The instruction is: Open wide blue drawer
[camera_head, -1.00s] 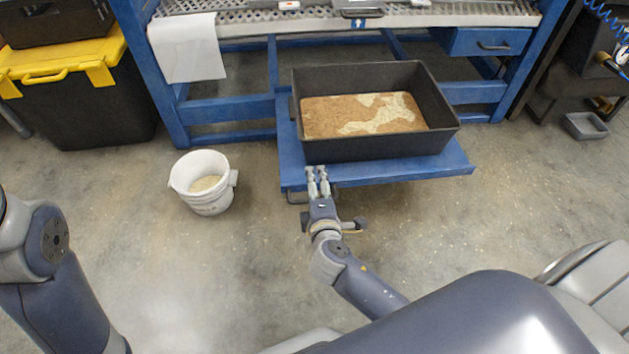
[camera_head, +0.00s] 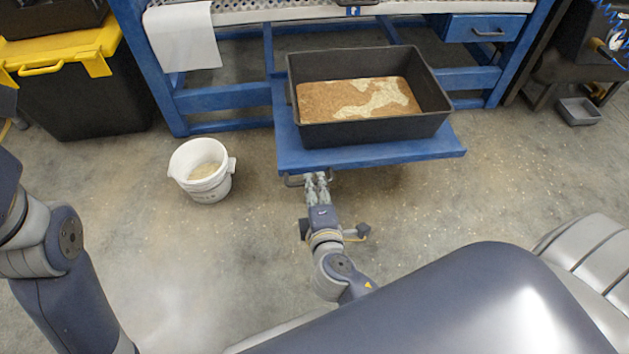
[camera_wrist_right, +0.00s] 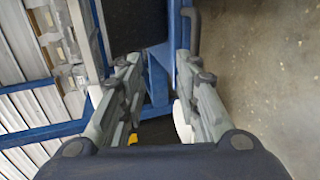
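The wide blue drawer (camera_head: 400,152) is pulled out from under the bench, with a black bin on it. Its dark bar handle (camera_head: 293,182) shows at the left part of its front edge. My right gripper (camera_head: 316,177) is just below that front edge, at the handle. In the right wrist view its fingers (camera_wrist_right: 158,62) stand apart, with the drawer's blue edge beyond them and the handle (camera_wrist_right: 195,30) partly hidden behind one finger. I cannot tell whether they touch it. My left gripper is out of view.
The black bin (camera_head: 425,128) holds brown and pale substrate. A white bucket (camera_head: 205,188) stands on the floor left of the drawer. A small blue drawer (camera_head: 470,28) is in the bench at upper right. The floor in front of the wide drawer is clear.

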